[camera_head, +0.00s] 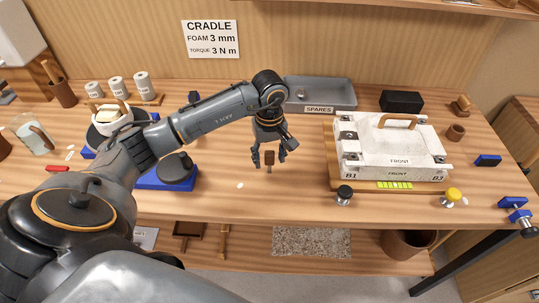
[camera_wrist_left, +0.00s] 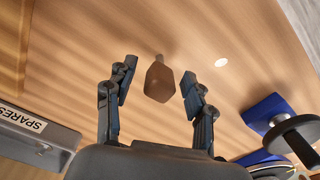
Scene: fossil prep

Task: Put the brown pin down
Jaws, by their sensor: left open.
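The brown pin (camera_head: 269,158) has a wide block-like head and a thin shank that points down at the bare table. It also shows in the wrist view (camera_wrist_left: 159,82), between the fingers. My left gripper (camera_head: 269,161) points down over the middle of the table. Its fingers are open on either side of the pin's head, and the wrist view shows a gap on both sides (camera_wrist_left: 159,72). The shank's tip seems to be at the wood, but I cannot tell for sure that it touches. My right gripper is in neither view.
A white case (camera_head: 395,150) with a brown handle stands on a wooden base to the right. A grey spares tray (camera_head: 330,92) is behind. A blue block with a dark round knob (camera_head: 175,168) is on the left. A small pale disc (camera_head: 240,185) lies in front; the wood around is clear.

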